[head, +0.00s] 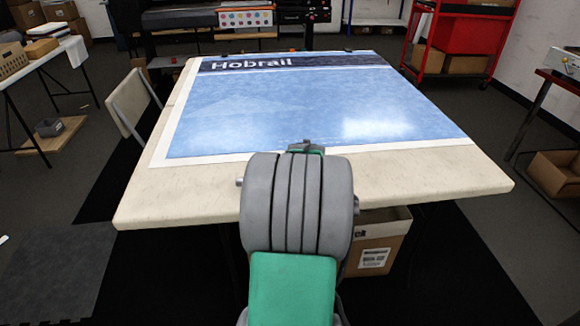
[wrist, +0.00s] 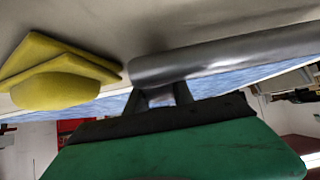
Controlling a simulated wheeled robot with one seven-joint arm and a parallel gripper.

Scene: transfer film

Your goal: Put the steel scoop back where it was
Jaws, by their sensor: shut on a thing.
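In the wrist view, which looks upside down, my gripper (wrist: 163,95) is shut on a smooth grey metal, rounded piece, which I take to be the steel scoop (wrist: 225,58). It runs off the right edge, so its full shape is out of view. In the head view my own arm hides the fingertips and the scoop. My arm reaches over the near edge of the pale table (head: 420,178), where a blue printed sheet (head: 300,100) lies.
Yellow pieces (wrist: 62,72), one flat and one rounded, lie close beside the scoop in the wrist view. A cardboard box (head: 378,240) stands under the table. A red shelf cart (head: 468,35) stands behind right. The near table strip looks bare left and right of my arm.

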